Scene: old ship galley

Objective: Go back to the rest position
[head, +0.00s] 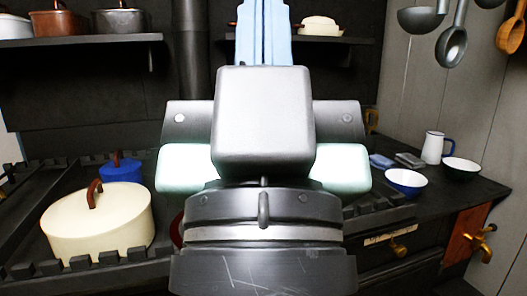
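My own arm fills the middle of the head view, with dark grey links and pale rounded parts on both sides. No gripper fingers can be made out, so I cannot see whether my gripper is open or holds anything. The arm hides the middle of the stove and the wall behind it.
Left on the stove stand a cream pot (98,222) and a blue pot (122,171). Ladles (452,47) hang upper right. Shelves (80,41) hold pots.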

